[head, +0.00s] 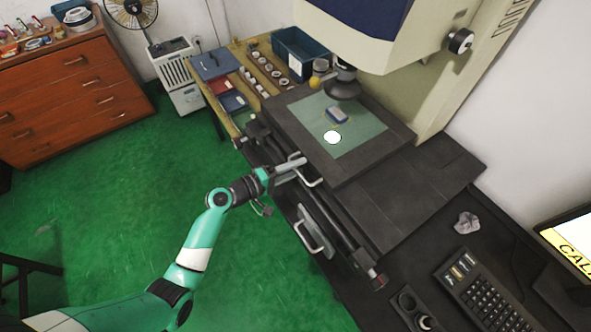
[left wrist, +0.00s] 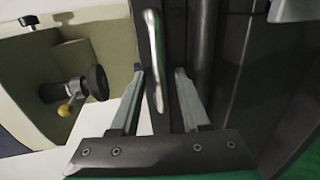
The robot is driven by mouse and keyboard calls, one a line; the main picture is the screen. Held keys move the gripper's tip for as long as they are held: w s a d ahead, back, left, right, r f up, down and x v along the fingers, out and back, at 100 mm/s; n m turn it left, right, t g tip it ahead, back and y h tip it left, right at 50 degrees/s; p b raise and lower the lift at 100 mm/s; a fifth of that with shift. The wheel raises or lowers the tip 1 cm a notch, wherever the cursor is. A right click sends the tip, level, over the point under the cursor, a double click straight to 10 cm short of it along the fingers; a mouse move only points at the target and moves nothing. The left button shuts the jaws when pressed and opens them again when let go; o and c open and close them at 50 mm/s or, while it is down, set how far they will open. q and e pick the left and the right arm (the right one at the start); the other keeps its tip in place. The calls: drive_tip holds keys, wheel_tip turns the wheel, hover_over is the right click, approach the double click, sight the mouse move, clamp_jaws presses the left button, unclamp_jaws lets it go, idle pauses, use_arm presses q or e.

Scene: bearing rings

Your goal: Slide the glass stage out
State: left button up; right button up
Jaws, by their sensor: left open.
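The glass stage (head: 358,143) is a pale green pane in a dark frame (head: 343,172) under the measuring machine's head. A pale metal handle (head: 315,182) sticks out at the frame's front edge. My left gripper (head: 301,164) is at this handle. In the left wrist view the handle (left wrist: 155,62) runs between the two open fingers (left wrist: 159,73), nearer the left one; I cannot tell whether they touch. My right gripper is not in view.
A second handle (head: 314,233) sits lower on the machine's front side. A wooden bench (head: 238,58) with a blue bin (head: 299,52) stands behind. Green floor (head: 120,190) is open at left.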

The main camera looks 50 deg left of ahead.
use_arm(q)
clamp_jaws()
idle(1.4)
